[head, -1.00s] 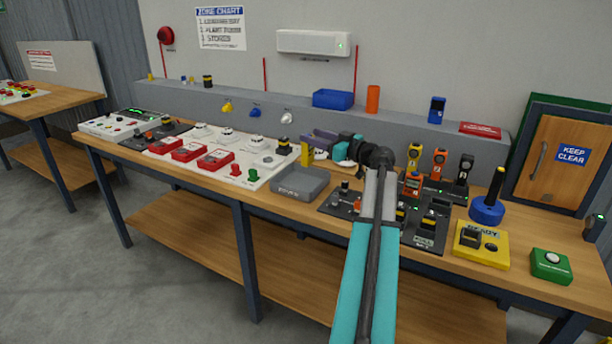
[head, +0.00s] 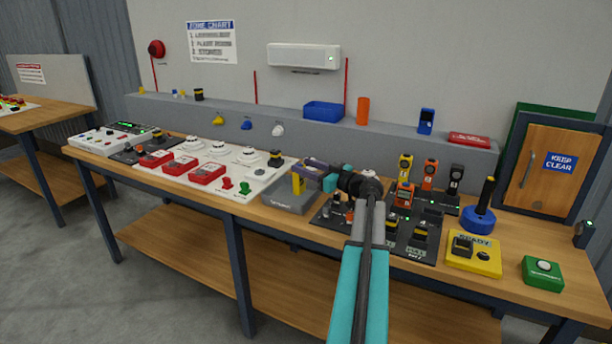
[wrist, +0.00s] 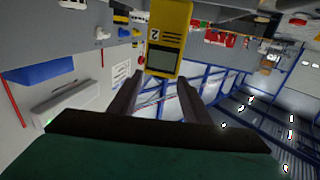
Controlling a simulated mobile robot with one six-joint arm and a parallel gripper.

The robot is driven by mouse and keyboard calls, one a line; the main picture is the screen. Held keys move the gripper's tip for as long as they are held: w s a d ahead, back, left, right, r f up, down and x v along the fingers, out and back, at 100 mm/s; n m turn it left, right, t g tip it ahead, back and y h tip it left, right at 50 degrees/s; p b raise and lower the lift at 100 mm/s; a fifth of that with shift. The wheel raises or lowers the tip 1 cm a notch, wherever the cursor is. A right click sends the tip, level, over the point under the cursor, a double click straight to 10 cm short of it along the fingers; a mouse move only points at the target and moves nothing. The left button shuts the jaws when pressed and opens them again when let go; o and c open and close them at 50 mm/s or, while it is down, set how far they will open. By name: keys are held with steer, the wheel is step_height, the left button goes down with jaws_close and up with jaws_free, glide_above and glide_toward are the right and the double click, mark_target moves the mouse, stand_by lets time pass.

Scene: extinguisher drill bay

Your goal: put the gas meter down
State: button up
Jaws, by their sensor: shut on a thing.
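A yellow gas meter (head: 298,184) is held upright at the grey tray (head: 284,202) on the bench.
Right of the tray is a dark panel (head: 383,232) with several devices. Behind it stand a yellow meter (head: 405,167), an orange meter (head: 429,174) and a dark meter (head: 455,179). A white board (head: 240,189) with red bases lies left. A blue bin (head: 323,110) sits on the ledge behind.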

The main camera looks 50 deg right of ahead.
steer(key=shift+f, duration=1.45)
steer(key=shift+f, duration=0.1)
steer(key=o, duration=1.5)
steer(key=shift+o, duration=0.2)
steer(key=s, duration=0.7)
steer(key=shift+s+b, duration=0.3)
steer(key=shift+d, duration=0.1)
